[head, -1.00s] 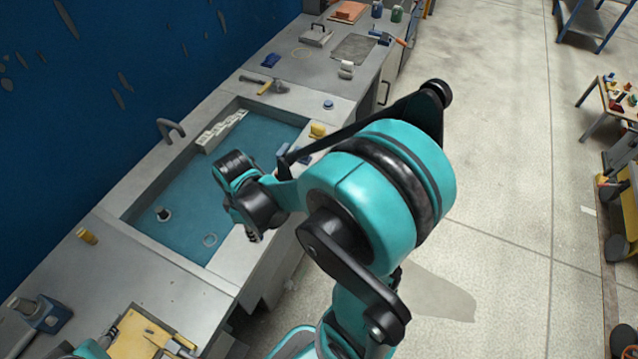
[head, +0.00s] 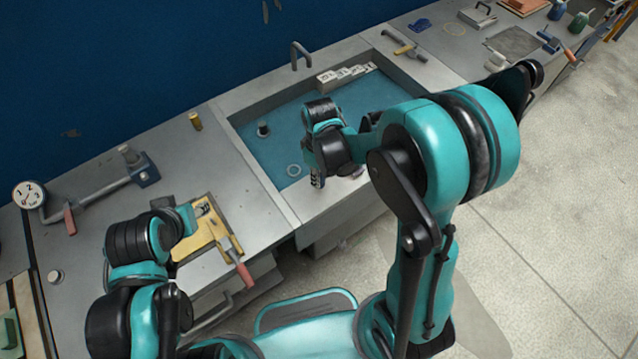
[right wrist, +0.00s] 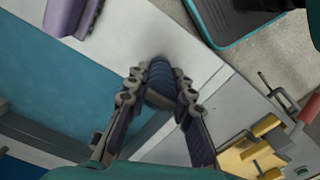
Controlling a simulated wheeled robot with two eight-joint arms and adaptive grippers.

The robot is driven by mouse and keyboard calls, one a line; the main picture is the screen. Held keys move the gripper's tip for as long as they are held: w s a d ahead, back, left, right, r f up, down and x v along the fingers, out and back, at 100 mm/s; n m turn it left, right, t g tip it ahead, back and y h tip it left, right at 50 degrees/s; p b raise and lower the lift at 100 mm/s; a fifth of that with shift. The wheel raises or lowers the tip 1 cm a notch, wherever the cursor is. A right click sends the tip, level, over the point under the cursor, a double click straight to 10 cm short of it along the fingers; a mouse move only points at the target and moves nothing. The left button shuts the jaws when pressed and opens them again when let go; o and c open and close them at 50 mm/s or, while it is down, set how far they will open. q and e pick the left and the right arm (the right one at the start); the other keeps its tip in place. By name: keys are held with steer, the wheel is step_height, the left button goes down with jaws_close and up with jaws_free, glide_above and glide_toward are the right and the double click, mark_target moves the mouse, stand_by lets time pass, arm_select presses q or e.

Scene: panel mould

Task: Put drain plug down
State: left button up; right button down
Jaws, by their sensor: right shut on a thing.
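The drain plug (right wrist: 160,85) is a dark blue-grey ribbed cylinder in the right wrist view. My right gripper (right wrist: 160,92) is shut on it, with a finger on each side. In the head view my right gripper (head: 317,180) points down at the front rim of the sink (head: 282,208), and the plug is hard to make out there. The sink has a blue floor, with a pale ring (head: 294,170) near its front left corner. My left gripper (head: 205,210) is over a yellow board on the left worktop; its fingers are too small to read.
A dark upright piece (head: 263,129) and a row of white blocks (head: 346,74) are in the sink. A tap (head: 300,52) is behind it. A yellow board (head: 205,238) and a red-handled tool (head: 240,265) lie left. The worktop left of the sink has bare room.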

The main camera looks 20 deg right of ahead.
steer(key=shift+w+a+f, duration=0.15)
steer(key=shift+w+f, duration=0.05)
steer(key=shift+w, duration=0.05)
steer(key=shift+f+b, duration=0.75)
steer(key=shift+f, duration=1.25)
steer(key=shift+f, duration=0.1)
steer(key=c, duration=1.3)
jaws_free()
